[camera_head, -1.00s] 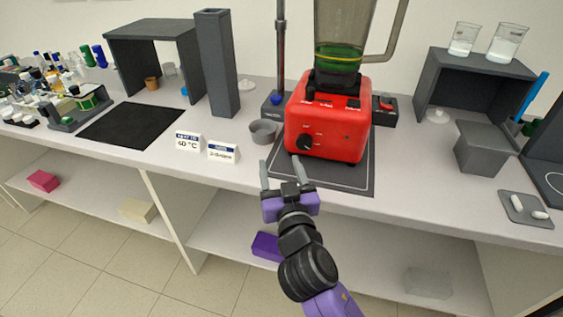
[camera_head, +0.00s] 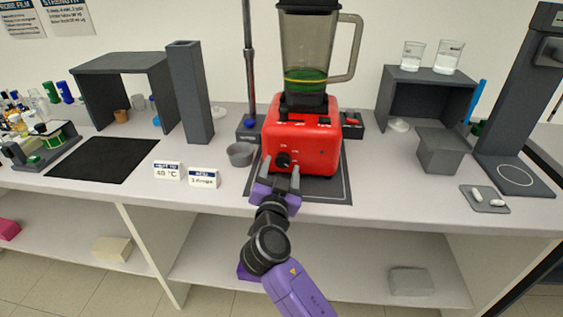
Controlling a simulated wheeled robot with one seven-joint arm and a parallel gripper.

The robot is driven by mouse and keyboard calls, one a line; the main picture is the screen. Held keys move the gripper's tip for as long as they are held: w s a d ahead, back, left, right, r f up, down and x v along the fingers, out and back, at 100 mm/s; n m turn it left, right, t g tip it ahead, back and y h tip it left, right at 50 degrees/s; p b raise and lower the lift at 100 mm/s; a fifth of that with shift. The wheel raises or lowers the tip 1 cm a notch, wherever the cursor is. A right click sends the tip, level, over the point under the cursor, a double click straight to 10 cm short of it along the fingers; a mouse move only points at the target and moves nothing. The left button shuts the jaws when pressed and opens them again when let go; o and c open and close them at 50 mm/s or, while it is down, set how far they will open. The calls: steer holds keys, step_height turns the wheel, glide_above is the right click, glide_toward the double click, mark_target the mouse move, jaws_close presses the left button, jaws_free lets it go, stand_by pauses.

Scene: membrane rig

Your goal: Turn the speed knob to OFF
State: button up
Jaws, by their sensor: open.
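The speed knob (camera_head: 283,159) is a round black dial low on the front of the red blender base (camera_head: 313,150). Its pointer setting is too small to read. The base stands on a dark mat (camera_head: 335,188) and carries a clear jar (camera_head: 312,50) with green liquid in the bottom. My gripper (camera_head: 281,170) is open in front of the base, its two grey fingers pointing up toward the panel. The fingertips appear on either side of the knob's lower part; whether they touch it I cannot tell.
A small grey bowl (camera_head: 240,155) and two label cards (camera_head: 203,178) stand left of the blender. A tall grey column (camera_head: 190,93) and a stand with a vertical pole (camera_head: 249,80) are behind. A grey block (camera_head: 440,152) is at right.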

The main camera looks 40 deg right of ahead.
steer(key=shift+x, duration=1.1)
jaws_close()
